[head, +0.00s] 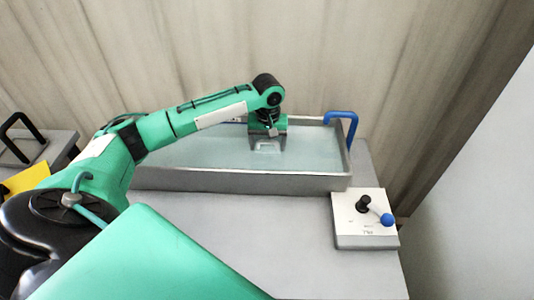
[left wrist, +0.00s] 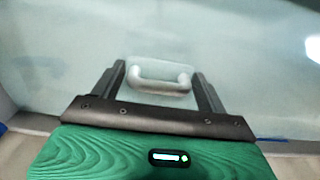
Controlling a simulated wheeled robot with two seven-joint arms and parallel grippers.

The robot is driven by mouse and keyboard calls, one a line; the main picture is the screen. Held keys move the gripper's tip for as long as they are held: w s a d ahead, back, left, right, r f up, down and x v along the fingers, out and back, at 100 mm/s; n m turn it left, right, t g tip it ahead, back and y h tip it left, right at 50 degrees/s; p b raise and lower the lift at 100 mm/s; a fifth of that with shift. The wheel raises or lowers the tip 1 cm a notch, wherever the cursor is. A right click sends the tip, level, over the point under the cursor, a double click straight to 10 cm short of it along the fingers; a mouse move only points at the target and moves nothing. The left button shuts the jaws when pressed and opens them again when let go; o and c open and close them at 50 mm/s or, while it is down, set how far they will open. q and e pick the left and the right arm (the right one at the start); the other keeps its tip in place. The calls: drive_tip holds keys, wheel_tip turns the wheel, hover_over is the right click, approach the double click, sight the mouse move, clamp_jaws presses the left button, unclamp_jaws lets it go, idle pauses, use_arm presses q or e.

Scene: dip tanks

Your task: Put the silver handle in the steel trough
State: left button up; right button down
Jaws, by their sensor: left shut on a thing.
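The steel trough (head: 240,183) is a wide, shallow tank of pale bluish liquid on the grey bench. My left gripper (head: 266,144) points down over its right half, inside the rim. In the left wrist view the gripper (left wrist: 160,72) has one dark finger at each end of the silver handle (left wrist: 160,88), and it is shut on it. The handle is a U-shaped bar lying across the fingers, and its lower edge shows in the head view (head: 267,149). Pale liquid fills the background behind it. I cannot tell whether the handle touches the liquid. My right gripper is not in view.
A blue trough grip (head: 343,115) stands up at the right rim. A box with a blue-knobbed lever (head: 387,219) sits right of the trough. A black-handled grey lid (head: 22,150) and a yellow object (head: 25,180) are at left. The bench front is bare.

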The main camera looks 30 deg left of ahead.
sight(268, 150)
use_arm(q)
drive_tip(key=shift+f, duration=0.6)
wheel_tip(268, 150, down, 3)
drive_tip(key=shift+f, duration=0.55)
drive_tip(key=o, duration=1)
drive_tip(key=shift+r, duration=0.35)
wheel_tip(268, 150, up, 5)
drive_tip(key=shift+f, duration=0.1)
wheel_tip(268, 150, up, 6)
drive_tip(key=shift+f+b, duration=0.15)
drive_tip(key=shift+b, duration=0.2)
drive_tip(key=shift+r, duration=0.5)
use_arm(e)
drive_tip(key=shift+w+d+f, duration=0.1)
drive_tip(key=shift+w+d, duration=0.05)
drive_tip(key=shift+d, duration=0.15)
